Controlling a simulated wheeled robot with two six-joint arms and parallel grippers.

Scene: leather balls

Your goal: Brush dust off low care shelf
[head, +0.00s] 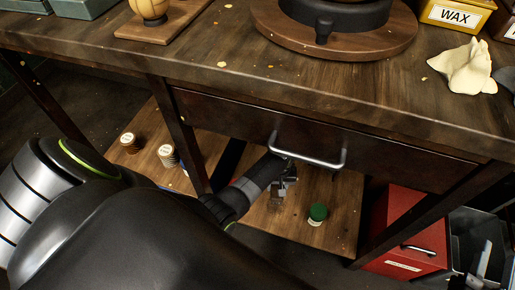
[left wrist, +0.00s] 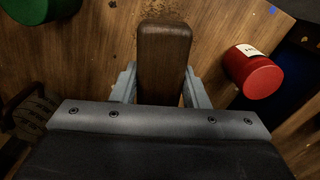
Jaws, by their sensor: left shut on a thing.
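The low shelf (head: 341,205) is a wooden board under the workbench, with small pale specks on it. It fills the back of the left wrist view (left wrist: 105,40). My left gripper (head: 288,182) reaches in below the drawer, over the shelf. In the left wrist view the left gripper (left wrist: 160,90) is shut on a brown wooden block-like handle (left wrist: 164,55), which seems to be the brush. Its bristles are hidden. I cannot tell whether it touches the shelf. My right gripper (head: 483,262) shows small at the lower right, away from the shelf; its jaws are unclear.
A green-lidded jar (head: 318,213) stands right of the left gripper. A red cylinder (left wrist: 253,72) is close by in the wrist view. Pale-topped containers (head: 129,142) stand at the shelf's left. The drawer handle (head: 308,158) juts out above. A red box (head: 408,235) stands right.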

